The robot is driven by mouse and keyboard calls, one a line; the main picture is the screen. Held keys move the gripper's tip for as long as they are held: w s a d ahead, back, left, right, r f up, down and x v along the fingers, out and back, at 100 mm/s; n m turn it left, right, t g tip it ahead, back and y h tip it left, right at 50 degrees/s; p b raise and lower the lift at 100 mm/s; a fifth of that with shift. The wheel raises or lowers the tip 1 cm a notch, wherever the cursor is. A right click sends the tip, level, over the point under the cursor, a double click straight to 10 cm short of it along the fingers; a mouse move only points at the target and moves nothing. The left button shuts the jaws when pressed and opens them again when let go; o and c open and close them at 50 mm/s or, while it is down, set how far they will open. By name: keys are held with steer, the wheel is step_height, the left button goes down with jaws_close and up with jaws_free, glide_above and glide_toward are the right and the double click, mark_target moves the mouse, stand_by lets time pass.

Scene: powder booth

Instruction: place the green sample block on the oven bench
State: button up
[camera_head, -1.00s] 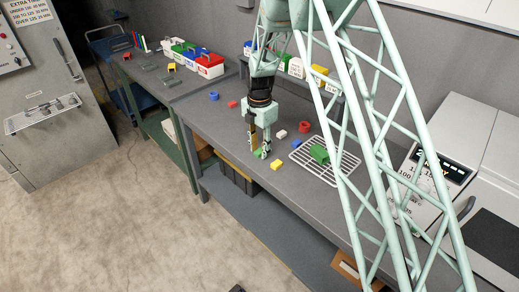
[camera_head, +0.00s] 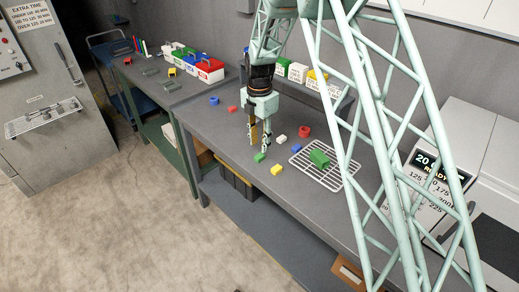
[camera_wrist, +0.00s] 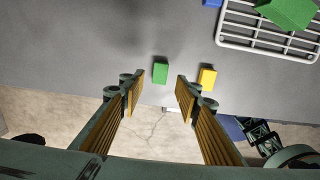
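A small green block (camera_head: 259,157) lies on the grey bench (camera_head: 222,130), near its front edge. In the wrist view the green block (camera_wrist: 160,72) lies beyond the gap between my fingertips, with bare bench around it. My gripper (camera_head: 260,143) points down just above and behind the block. It is open and empty; both fingers (camera_wrist: 160,88) stand apart in the wrist view. A larger green piece (camera_head: 319,158) lies on a white wire rack (camera_head: 334,176) to the right on the same bench.
Near the gripper are a yellow block (camera_head: 277,169), a white block (camera_head: 281,138), a blue piece (camera_head: 297,149) and a red ring (camera_head: 305,131). A unit with a lit display (camera_head: 437,172) stands at the right. Another bench (camera_head: 150,72) with coloured boxes is at the left.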

mark_target(260, 156)
steer(key=shift+r, duration=3)
